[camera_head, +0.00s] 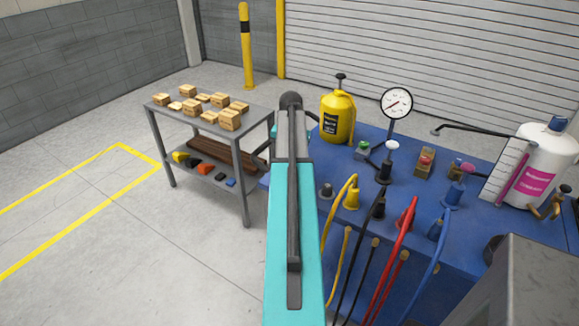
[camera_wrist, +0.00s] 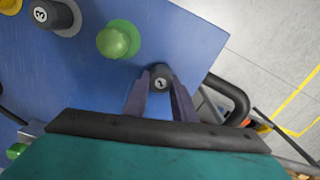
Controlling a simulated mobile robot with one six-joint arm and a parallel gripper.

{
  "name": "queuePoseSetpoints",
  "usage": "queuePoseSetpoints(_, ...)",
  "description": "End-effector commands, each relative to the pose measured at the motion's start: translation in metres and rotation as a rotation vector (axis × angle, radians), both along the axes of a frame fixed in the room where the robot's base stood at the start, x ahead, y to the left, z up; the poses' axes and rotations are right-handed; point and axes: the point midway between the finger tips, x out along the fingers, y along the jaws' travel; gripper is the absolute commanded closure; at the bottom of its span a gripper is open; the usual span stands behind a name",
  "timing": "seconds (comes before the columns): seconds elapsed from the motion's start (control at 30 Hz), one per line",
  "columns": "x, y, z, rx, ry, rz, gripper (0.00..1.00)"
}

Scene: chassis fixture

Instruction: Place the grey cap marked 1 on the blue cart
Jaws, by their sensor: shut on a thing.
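In the wrist view, my gripper (camera_wrist: 160,78) is shut on the grey cap marked 1 (camera_wrist: 161,84), with one finger on each side of it. The blue cart (camera_wrist: 75,80) lies beneath and behind the cap, near one of the cart's edges. I cannot tell whether the cap touches the cart top. In the head view, the blue cart (camera_head: 405,158) stands at the right, and my teal arm hides the gripper and the cap.
In the wrist view, a green knob (camera_wrist: 118,41) and a dark cap marked 3 (camera_wrist: 50,14) are nearby. A black handle (camera_wrist: 240,98) curves past the cart's edge. In the head view, a yellow sprayer (camera_head: 338,118) and a gauge (camera_head: 397,104) stand on the cart. A grey table (camera_head: 160,122) holds boxes.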

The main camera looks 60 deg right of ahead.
Motion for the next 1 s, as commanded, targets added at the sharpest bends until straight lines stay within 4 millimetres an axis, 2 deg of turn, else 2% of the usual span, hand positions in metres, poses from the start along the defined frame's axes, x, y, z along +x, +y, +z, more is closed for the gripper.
queuePoseSetpoints(0.23,0.000,0.000,-0.003,0.001,0.000,0.000,1.00)
queuePoseSetpoints(0.27,0.000,0.000,-0.002,0.000,0.000,0.000,0.71)
queuePoseSetpoints(0.33,0.000,0.000,-0.002,0.000,0.000,0.000,0.59)
queuePoseSetpoints(0.37,0.000,0.000,-0.002,0.000,0.000,0.000,0.57)
queuePoseSetpoints(0.73,0.000,0.000,0.000,0.000,0.000,0.001,0.57)
queuePoseSetpoints(1.0,0.000,0.000,0.017,0.000,0.000,0.001,0.57)
